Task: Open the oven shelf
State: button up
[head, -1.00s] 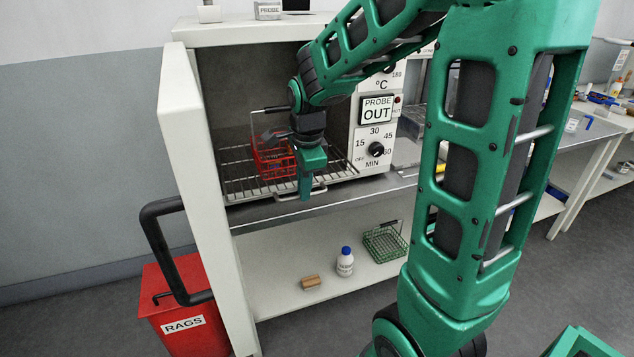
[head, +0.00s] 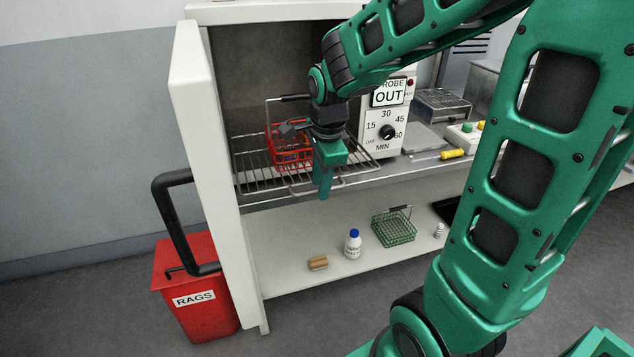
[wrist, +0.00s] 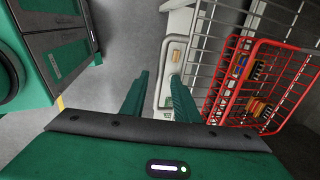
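The oven shelf (head: 355,160) is a wire rack sticking out past the oven's front in the head view. A red wire basket (head: 278,150) stands on it; the basket also shows in the wrist view (wrist: 262,92). My gripper (head: 323,192) points down at the shelf's front edge, by its handle (head: 300,190). In the wrist view my two fingers (wrist: 158,90) stand apart, with a gap between them. The handle's contact with the fingers is not clear. The white oven door (head: 205,150) stands open at the left, with a black handle (head: 165,215).
The oven's control panel (head: 384,128) is right of the shelf. Below are a brown block (head: 318,263), a white bottle (head: 352,246) and a green basket (head: 393,228). A red rags bin (head: 195,300) stands at the lower left. A yellow-handled tool (head: 452,154) lies on the counter.

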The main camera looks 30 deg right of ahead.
jog(key=shift+a, duration=0.1)
notch_tip(320, 180, up, 10)
jog(key=s, duration=0.2)
jog(key=shift+a+r, duration=0.2)
jog(key=shift+r, duration=0.05)
dwell(0.7)
jog(key=s+d+f+n, duration=0.3)
jog(key=s+n, duration=0.1)
jog(key=s, duration=0.3)
jog(key=s+d+f+n+g, duration=0.1)
jog(key=s+d+f+n, duration=0.2)
jog(key=s+n, duration=0.2)
jog(key=s+d+f+n+g, duration=0.1)
jog(key=s+d+f+n, duration=0.1)
jog(key=s+n, duration=0.3)
jog(key=s+d, duration=0.1)
jog(key=s, duration=0.3)
jog(key=shift+f+y, duration=0.3)
jog(key=shift+f, duration=0.1)
jog(key=shift+d, duration=0.1)
